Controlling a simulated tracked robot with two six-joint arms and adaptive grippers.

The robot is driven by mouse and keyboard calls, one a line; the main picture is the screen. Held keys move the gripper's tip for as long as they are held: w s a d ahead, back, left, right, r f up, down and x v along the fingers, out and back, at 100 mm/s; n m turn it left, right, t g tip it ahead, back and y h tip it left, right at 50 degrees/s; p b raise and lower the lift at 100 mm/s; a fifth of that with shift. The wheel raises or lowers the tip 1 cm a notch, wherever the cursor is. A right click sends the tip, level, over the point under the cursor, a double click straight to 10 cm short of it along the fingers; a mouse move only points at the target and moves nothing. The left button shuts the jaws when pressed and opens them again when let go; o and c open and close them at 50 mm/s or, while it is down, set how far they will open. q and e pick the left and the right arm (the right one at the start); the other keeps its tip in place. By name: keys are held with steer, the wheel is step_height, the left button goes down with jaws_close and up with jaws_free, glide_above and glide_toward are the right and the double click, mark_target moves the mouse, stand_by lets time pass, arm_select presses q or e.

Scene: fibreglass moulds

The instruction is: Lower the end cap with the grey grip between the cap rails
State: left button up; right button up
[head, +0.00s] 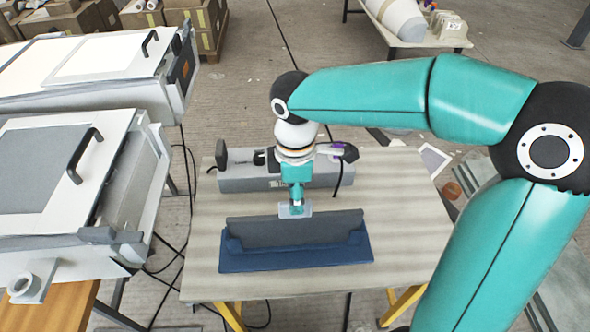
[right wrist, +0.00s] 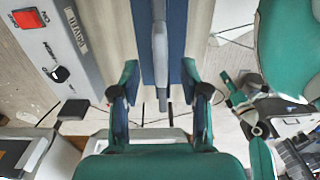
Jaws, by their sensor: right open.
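A long blue piece (head: 295,258) with a dark grey raised strip (head: 300,231) along it lies on the table. I cannot tell for sure which part is the end cap or which are the cap rails. My right gripper (head: 295,209) is just above the strip's back edge, pointing down. In the right wrist view my right gripper (right wrist: 158,85) is open, with one finger on each side of the blue piece (right wrist: 148,40) and a grey bar (right wrist: 160,55) between them. I see no contact. My left gripper is not in view.
A grey control box (head: 270,183) with a red switch (right wrist: 28,18) and a black knob stands just behind the blue piece. Grey-white units with black handles (head: 85,155) stand at the left. The wooden table (head: 410,225) is clear at right.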

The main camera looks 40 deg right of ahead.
step_height(320, 180, up, 8)
stand_by(0.7)
